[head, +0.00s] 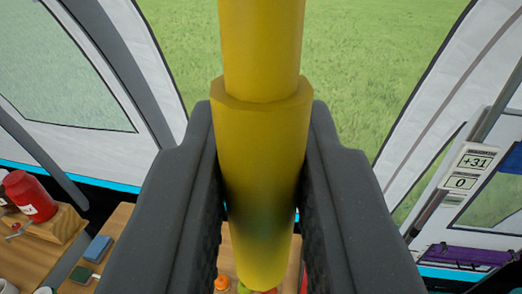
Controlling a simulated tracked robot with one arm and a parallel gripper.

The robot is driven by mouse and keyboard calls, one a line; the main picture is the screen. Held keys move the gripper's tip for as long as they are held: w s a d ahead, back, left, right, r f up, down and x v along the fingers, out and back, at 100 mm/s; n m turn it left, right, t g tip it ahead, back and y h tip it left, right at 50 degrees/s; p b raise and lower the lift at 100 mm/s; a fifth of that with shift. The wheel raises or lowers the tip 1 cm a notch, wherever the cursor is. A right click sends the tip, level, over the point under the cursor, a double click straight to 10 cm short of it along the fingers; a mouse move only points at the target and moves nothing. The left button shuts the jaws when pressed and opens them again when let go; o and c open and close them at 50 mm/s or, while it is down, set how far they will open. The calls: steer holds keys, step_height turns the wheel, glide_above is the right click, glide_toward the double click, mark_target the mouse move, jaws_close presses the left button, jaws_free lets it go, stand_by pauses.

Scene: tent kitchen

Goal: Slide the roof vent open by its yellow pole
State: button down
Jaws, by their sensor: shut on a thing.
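The yellow pole (262,45) hangs down from the top edge of the head view, upright, with a thicker sleeve around its lower part. My gripper (261,200) is shut on this thicker lower part, one dark grey finger on each side. The pole's lower end shows below, between the fingers. The roof vent is not in view, so how far it is open cannot be seen.
A red container (30,195) stands on a wooden surface at lower left, with a blue block (98,248) nearby. White tent walls rise on both sides, with grass outside. A display panel (468,168) reading +31 and 0 is at right.

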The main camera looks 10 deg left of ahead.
steer(key=shift+a+r, duration=0.1)
steer(key=shift+a, duration=0.05)
steer(key=c, duration=1.5)
jaws_free()
steer(key=shift+a, duration=0.1)
steer(key=shift+o, duration=0.6)
steer(key=shift+a, duration=0.1)
steer(key=s+d+b, duration=0.2)
steer(key=s+b, duration=0.2)
steer(key=s, duration=0.9)
steer(key=shift+s+b, duration=0.3)
steer(key=shift+b, duration=0.05)
